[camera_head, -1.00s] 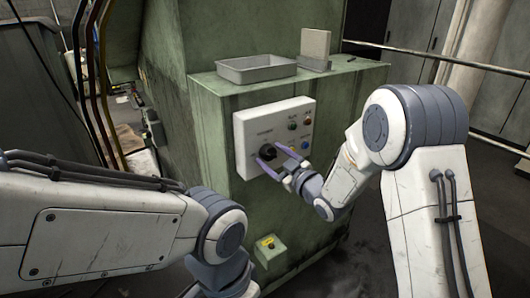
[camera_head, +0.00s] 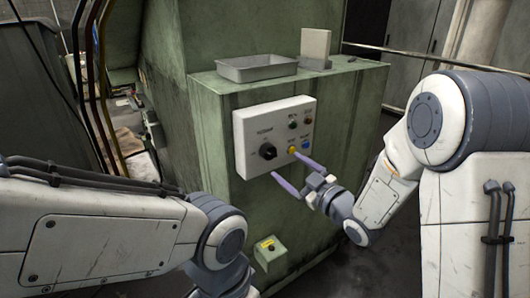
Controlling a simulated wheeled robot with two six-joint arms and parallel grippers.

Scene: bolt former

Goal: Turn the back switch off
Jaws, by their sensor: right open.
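A white control panel (camera_head: 250,135) is fixed to the front of the green machine. A black rotary switch (camera_head: 268,151) sits at its lower left, and it is now uncovered. Several small buttons and lamps are to its right, among them a yellow one (camera_head: 292,150) and a blue one (camera_head: 306,145). My right gripper (camera_head: 290,170) is open and empty, with its purple fingers spread below and right of the switch, apart from it. My left arm comes in from the left, and its gripper is not visible.
A grey metal tray (camera_head: 257,73) and an upright beige plate (camera_head: 315,46) stand on the machine's ledge (camera_head: 350,70). A small green box with a yellow top (camera_head: 269,246) is low on the machine's front. Yellow and dark pipes (camera_head: 100,90) run at the left.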

